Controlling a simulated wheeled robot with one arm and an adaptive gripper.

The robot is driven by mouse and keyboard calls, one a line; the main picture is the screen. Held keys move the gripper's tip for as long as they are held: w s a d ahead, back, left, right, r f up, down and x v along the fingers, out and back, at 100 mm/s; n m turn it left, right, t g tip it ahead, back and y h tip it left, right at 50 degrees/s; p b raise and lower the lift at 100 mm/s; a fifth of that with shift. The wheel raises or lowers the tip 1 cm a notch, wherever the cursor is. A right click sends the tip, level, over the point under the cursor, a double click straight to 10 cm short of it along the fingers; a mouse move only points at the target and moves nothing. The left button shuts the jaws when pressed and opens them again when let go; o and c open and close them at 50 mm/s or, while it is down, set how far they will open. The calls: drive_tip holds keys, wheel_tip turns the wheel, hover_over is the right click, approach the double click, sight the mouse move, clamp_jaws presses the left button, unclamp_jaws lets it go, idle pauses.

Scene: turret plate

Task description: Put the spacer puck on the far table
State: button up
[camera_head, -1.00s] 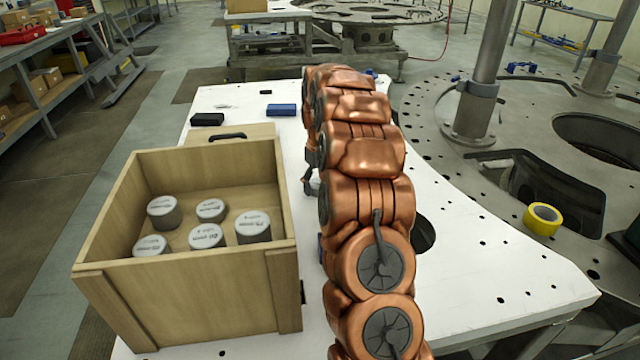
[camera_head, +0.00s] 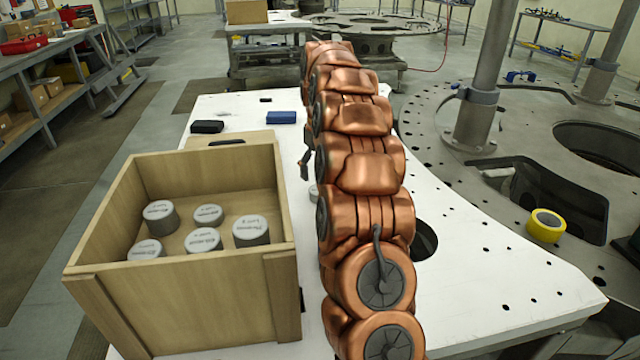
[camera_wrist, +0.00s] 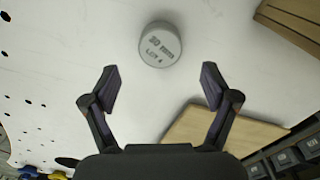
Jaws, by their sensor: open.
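In the head view a small part of a grey puck (camera_head: 313,193) shows at the left edge of my arm, which hides the rest. My gripper (camera_wrist: 160,84) is open and empty, with the puck beyond its fingertips and apart from them. In the head view only a dark finger part (camera_head: 306,163) shows beside my arm. A table (camera_head: 270,44) with a cardboard box stands far back; I cannot tell if it is the far table.
A wooden crate (camera_head: 180,290) holding several grey pucks (camera_head: 203,240) stands on the white table (camera_head: 480,270), left of my arm. A blue box (camera_head: 281,117) and a black box (camera_head: 207,126) lie behind it. Yellow tape (camera_head: 545,226) lies on the round plate at right.

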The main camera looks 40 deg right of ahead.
wheel_tip(320, 180, up, 5)
drive_tip(key=shift+r+b, duration=0.2)
drive_tip(key=shift+b, duration=0.35)
drive_tip(key=shift+s, duration=0.1)
idle(0.5)
